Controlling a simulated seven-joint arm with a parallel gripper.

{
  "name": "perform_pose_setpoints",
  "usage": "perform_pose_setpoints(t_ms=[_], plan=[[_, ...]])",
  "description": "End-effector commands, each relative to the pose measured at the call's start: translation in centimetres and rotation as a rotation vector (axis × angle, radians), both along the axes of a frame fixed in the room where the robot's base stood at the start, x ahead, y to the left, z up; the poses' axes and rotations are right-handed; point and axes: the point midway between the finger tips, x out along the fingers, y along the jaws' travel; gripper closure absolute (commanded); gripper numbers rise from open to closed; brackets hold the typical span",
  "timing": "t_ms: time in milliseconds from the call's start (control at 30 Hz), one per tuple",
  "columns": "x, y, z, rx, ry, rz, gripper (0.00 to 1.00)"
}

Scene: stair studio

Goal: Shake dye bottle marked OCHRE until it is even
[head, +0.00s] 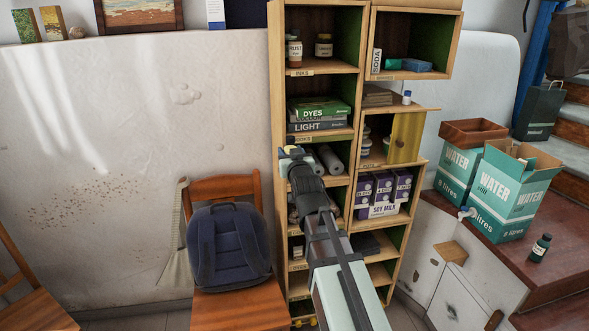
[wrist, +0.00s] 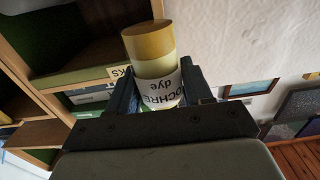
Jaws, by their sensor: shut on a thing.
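The dye bottle (wrist: 150,65) marked OCHRE is between the fingers of my gripper (wrist: 157,92) in the wrist view. Its white label reads "OCHRE dye", with the letters upside down in the picture. The end away from my gripper is a darker ochre, and a paler yellow band lies between it and the label. My gripper is shut on the bottle. The rest of the bottle is hidden there.
The shelf unit (head: 361,100) stands close around my gripper, with books, rolls, a RUST jar (head: 294,50) and soy milk cartons (head: 383,190). A chair (head: 224,187) with a backpack (head: 228,245) is left. Water boxes (head: 515,190) and a dark bottle (head: 540,247) are right.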

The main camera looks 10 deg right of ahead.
Motion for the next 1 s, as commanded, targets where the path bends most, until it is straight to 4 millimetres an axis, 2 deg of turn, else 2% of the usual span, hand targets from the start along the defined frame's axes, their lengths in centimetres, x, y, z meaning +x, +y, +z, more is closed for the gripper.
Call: perform_pose_setpoints(t_ms=[100, 300, 367, 433, 1000], plan=[[0.1, 0.0, 3.4, 0.000, -0.006, 0.000, 0.86], [0.2, 0.0, 8.4, 0.000, -0.004, 0.000, 0.86], [0.1, 0.0, 9.4, 0.000, -0.003, 0.000, 0.86], [0.0, 0.0, 9.5, 0.000, 0.000, 0.000, 0.86], [-0.1, 0.0, -4.0, 0.000, 0.003, 0.000, 0.86]])
